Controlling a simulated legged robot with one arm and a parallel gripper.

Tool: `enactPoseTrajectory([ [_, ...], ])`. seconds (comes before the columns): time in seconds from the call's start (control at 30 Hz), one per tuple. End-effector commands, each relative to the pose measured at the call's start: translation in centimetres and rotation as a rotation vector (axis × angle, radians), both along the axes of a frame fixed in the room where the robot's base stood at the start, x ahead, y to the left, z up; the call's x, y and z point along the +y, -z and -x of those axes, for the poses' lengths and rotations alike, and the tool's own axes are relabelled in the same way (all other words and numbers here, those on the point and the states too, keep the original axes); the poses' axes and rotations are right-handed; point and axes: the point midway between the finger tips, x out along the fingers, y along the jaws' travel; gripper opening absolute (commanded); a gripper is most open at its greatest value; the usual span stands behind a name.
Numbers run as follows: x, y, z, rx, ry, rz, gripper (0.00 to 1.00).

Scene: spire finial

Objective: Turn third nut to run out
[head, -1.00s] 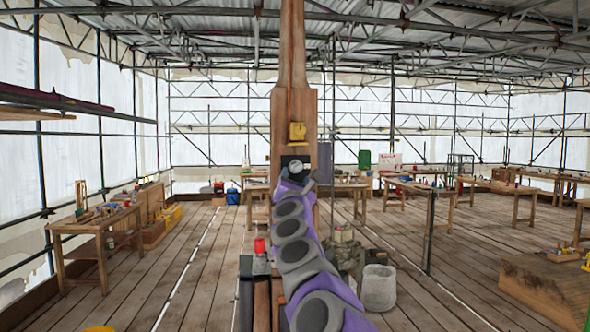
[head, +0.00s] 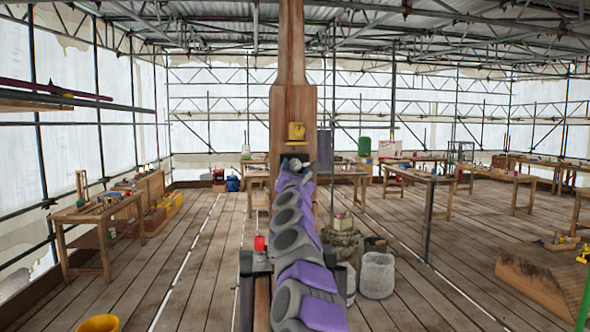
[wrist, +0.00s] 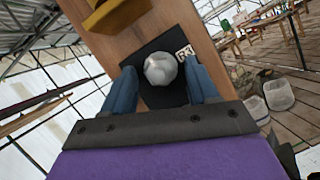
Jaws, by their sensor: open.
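In the wrist view a rounded grey-white nut (wrist: 160,69) sits on a black plate (wrist: 178,94) fixed to the wooden spire post (wrist: 110,46). My gripper (wrist: 163,78) is open, with one blue finger on each side of the nut. I cannot tell whether the fingers touch it. In the head view the post (head: 293,108) stands upright, and my arm hides most of the plate and nut. The gripper there (head: 295,166) is small and partly hidden by the arm.
A yellow block (head: 296,132) is fixed to the post just above the plate; it also shows in the wrist view (wrist: 115,12). A grey bucket (head: 377,275) stands on the plank floor right of my arm. Workbenches (head: 95,226) line the sides.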

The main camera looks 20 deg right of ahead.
Motion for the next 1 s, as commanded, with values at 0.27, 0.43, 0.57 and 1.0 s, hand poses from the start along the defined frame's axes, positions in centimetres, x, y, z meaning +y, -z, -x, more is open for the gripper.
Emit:
enactPoseTrajectory([
  [0.27, -0.01, -0.04, 0.03, -0.001, 0.000, 0.000, 0.52],
  [0.43, -0.02, -0.04, 0.04, -0.001, 0.000, 0.000, 0.36],
  [0.57, -0.01, -0.06, 0.04, -0.001, 0.000, 0.000, 0.23],
  [1.0, 0.03, 0.01, 0.03, 0.002, 0.001, 0.015, 0.03],
])
